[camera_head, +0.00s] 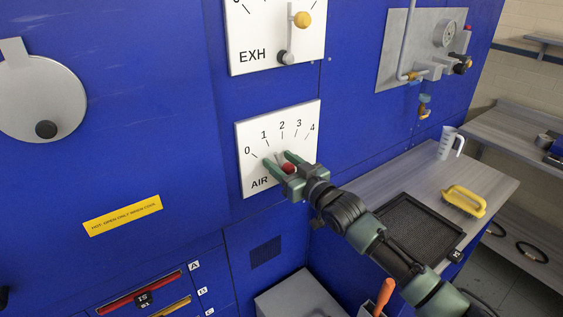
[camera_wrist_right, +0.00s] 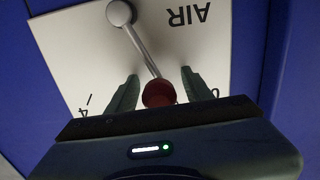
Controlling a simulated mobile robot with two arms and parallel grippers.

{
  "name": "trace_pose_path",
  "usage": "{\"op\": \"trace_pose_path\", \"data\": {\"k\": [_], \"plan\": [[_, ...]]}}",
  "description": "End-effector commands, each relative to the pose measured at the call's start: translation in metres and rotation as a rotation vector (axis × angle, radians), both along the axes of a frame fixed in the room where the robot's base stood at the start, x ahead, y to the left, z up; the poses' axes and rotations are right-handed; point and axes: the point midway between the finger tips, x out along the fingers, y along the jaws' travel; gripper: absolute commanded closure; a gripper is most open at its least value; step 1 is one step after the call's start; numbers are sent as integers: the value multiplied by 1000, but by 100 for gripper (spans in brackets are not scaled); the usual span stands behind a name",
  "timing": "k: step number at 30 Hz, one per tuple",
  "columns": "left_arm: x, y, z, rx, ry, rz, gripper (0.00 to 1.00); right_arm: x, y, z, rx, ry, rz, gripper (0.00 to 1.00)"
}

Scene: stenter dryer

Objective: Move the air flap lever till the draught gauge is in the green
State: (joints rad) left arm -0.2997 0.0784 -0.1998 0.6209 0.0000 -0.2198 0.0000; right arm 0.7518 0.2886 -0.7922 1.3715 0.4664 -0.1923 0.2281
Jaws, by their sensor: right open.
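The air flap lever has a red knob (camera_head: 288,168) and stands on a white plate marked AIR (camera_head: 248,131), with a scale from 0 to 4. In the right wrist view its grey rod (camera_wrist_right: 141,46) runs from a round pivot to the red knob (camera_wrist_right: 158,93). My right gripper (camera_head: 278,159) is open, with its green fingers on either side of the knob; they also show in the right wrist view (camera_wrist_right: 160,91). The fingers partly hide the lever, so its exact scale reading is unclear. A small round gauge (camera_head: 445,33) is at upper right; its reading and any green band are too small to tell.
An EXH plate (camera_head: 243,32) with a yellow-knobbed lever (camera_head: 303,19) is above. Right of my arm, a grey bench (camera_head: 400,171) holds a black tray (camera_head: 417,229), a yellow-handled item (camera_head: 464,201) and a jug (camera_head: 449,143).

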Motion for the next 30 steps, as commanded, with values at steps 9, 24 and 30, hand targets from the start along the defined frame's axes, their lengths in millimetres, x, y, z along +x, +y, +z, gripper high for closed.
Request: {"op": "trace_pose_path", "data": {"k": [9,24,30], "plan": [[0,0,0,0,0,0,65,0,0,0,0,0,0,100],[0,0,0,0,1,-1,65,0,0,-1,0,1,0,100],[0,0,0,0,1,-1,65,0,0,-1,0,1,0,100]]}}
